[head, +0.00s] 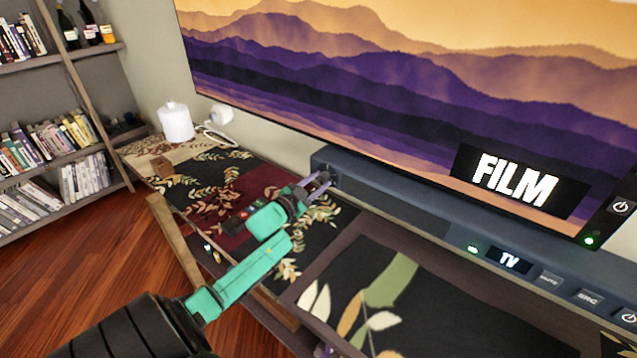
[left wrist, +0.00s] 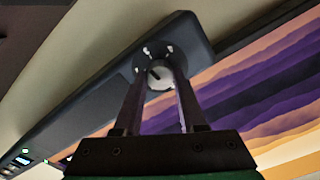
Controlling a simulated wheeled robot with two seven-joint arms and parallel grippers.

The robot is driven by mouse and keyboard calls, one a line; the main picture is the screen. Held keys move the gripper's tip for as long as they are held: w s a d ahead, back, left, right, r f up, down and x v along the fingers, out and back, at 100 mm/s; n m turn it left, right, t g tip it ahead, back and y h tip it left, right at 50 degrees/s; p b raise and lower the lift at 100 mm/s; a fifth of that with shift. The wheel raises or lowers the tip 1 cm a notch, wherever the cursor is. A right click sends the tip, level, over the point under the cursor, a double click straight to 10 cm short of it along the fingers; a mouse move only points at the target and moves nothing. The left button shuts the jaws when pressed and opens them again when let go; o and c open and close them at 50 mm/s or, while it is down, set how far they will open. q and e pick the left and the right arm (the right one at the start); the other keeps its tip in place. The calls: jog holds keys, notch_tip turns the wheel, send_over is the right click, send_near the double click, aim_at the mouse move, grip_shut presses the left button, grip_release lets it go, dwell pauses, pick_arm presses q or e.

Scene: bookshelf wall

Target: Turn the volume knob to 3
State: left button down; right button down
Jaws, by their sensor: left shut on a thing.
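The volume knob (left wrist: 159,76) is a round, pale knob with a dark mark, on the end of the dark soundbar (head: 400,207). White marks surround it on a dark dial in the left wrist view; I cannot read numbers there. My left gripper (head: 327,180) is at the soundbar's left end, its two purple fingers on either side of the knob. In the left wrist view the gripper (left wrist: 160,84) is shut on the knob. The fingers mostly hide the knob in the head view. Small purplish tips at the bottom edge may be my right gripper (head: 323,350).
A large screen (head: 400,80) stands behind the soundbar and shows FILM. The soundbar has a lit TV display (head: 509,260) and buttons. A patterned console top (head: 215,185) lies below my left arm. A white canister (head: 175,122) and bookshelf (head: 60,140) are farther left.

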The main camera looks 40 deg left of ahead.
pick_arm(q)
jog(key=shift+f+m, duration=0.2)
jog(key=shift+m, duration=0.6)
jog(key=c, duration=0.5)
grip_release()
jog(key=shift+r, duration=0.1)
jog(key=s, duration=1.4)
jog(key=shift+s+d, duration=0.15)
jog(key=shift+s, duration=0.2)
